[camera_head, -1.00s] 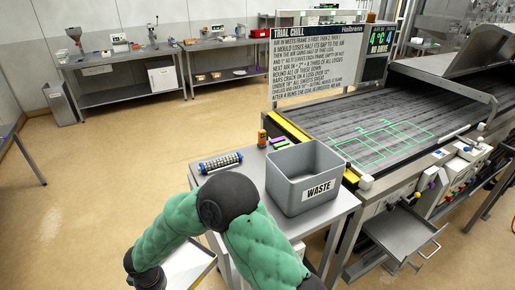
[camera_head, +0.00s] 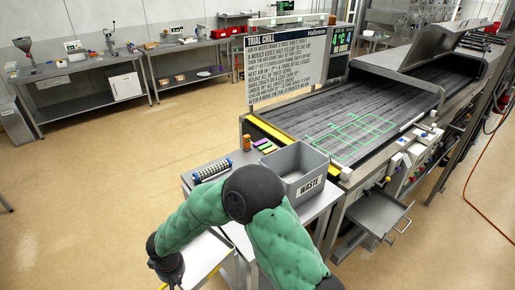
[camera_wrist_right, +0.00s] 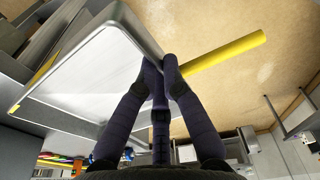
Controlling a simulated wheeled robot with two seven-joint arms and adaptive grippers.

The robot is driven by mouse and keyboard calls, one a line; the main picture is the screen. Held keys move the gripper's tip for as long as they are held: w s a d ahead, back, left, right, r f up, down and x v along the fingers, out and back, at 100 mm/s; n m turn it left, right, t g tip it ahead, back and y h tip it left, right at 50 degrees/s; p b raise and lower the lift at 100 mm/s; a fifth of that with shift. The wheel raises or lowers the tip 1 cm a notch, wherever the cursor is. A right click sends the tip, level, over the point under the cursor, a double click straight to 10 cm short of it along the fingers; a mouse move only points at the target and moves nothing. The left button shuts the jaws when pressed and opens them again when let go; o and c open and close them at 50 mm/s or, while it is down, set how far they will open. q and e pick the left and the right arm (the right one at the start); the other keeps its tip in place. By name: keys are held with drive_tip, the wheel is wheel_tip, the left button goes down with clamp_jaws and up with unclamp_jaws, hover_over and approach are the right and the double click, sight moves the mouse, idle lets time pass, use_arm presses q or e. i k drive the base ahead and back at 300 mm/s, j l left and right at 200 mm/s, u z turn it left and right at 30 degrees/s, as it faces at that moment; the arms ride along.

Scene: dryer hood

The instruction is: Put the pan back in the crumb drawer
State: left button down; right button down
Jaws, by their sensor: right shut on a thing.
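The pan is a pale, shallow metal tray (camera_head: 207,252), partly hidden behind my right arm at the bottom of the head view. In the right wrist view the pan (camera_wrist_right: 90,75) fills the upper left, tilted in the picture. My right gripper (camera_wrist_right: 163,65) is shut at the pan's rim, where a yellow bar sticks out to the right; I cannot tell whether the bar belongs to the pan. The crumb drawer (camera_head: 372,212) is pulled out below the conveyor, its wire handle at the front. The pan is apart from it, to its left. My left gripper is not in view.
A grey WASTE bin (camera_head: 310,187) and a blue-ended roller (camera_head: 211,170) stand on a side table between pan and drawer. The conveyor (camera_head: 330,115) runs behind, with control knobs (camera_head: 408,165) above the drawer. Open floor (camera_head: 450,250) lies right of the drawer.

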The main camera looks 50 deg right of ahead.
sight(381, 214)
drive_tip(key=k+l+z, duration=0.15)
drive_tip(key=l+z, duration=0.15)
drive_tip(key=z, duration=0.15)
drive_tip(key=k+l+z, duration=0.1)
drive_tip(key=l+z, duration=0.2)
drive_tip(key=z, duration=0.15)
